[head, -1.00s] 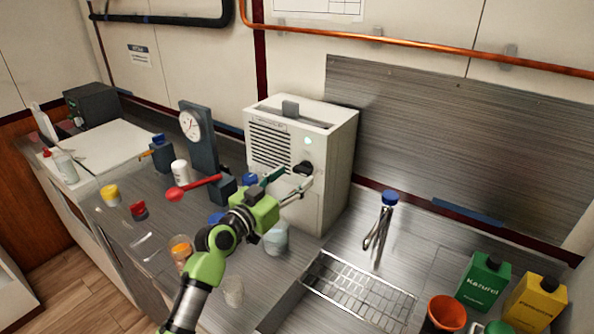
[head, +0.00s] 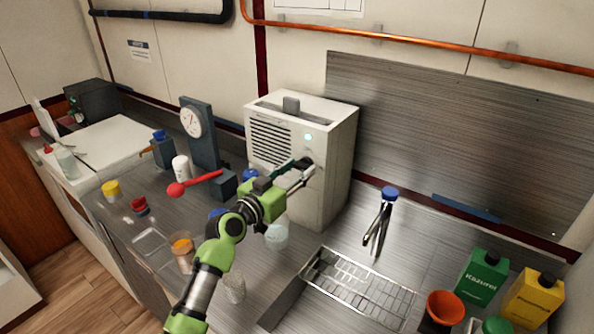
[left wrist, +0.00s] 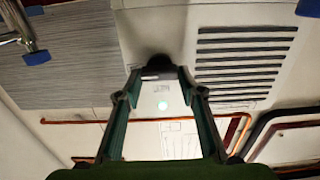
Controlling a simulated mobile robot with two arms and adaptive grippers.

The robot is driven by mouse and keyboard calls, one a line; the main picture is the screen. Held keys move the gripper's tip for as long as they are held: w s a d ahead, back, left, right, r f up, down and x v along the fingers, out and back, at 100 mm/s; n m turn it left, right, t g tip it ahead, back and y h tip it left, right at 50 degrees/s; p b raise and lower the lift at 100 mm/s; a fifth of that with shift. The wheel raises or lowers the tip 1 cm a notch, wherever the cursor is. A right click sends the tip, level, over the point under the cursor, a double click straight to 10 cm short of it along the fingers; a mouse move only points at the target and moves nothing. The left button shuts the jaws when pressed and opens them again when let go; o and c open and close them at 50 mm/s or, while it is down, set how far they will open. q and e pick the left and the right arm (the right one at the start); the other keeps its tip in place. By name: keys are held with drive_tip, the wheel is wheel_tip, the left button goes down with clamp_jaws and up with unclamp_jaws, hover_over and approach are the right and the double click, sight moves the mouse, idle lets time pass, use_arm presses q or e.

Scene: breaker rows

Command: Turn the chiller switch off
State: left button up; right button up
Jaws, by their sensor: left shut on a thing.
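The chiller is a white box (head: 334,190) with a slatted vent, standing at the back of the steel counter. Its black switch knob (head: 305,162) is on the front face, below a small pale lit lamp (head: 308,137). My left gripper (head: 300,173) reaches up from the lower left and is shut on the knob. In the left wrist view the fingertips (left wrist: 157,74) close on the dark knob (left wrist: 156,62), and the lamp (left wrist: 163,105) glows pale green between the fingers. The fingers partly hide the knob, so its exact angle is unclear. My right gripper is not in view.
A dial gauge stand (head: 200,140) with a red-knobbed lever (head: 195,184) stands left of the chiller. A beaker (head: 277,236) sits below my gripper.

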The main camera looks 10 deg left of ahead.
use_arm(q)
drive_tip(key=shift+n, duration=0.3)
drive_tip(key=n, duration=0.3)
drive_tip(key=shift+n, duration=0.3)
drive_tip(key=n+p, duration=0.1)
drive_tip(key=n, duration=0.3)
drive_tip(key=shift+a+n, duration=0.1)
drive_tip(key=shift+n, duration=0.2)
drive_tip(key=n+p, duration=0.1)
drive_tip(key=n, duration=0.3)
drive_tip(key=shift+f, duration=0.1)
drive_tip(key=n+p, duration=0.1)
drive_tip(key=n, duration=0.4)
drive_tip(key=shift+f, duration=0.1)
drive_tip(key=o, duration=1.1)
drive_tip(key=shift+w, duration=0.1)
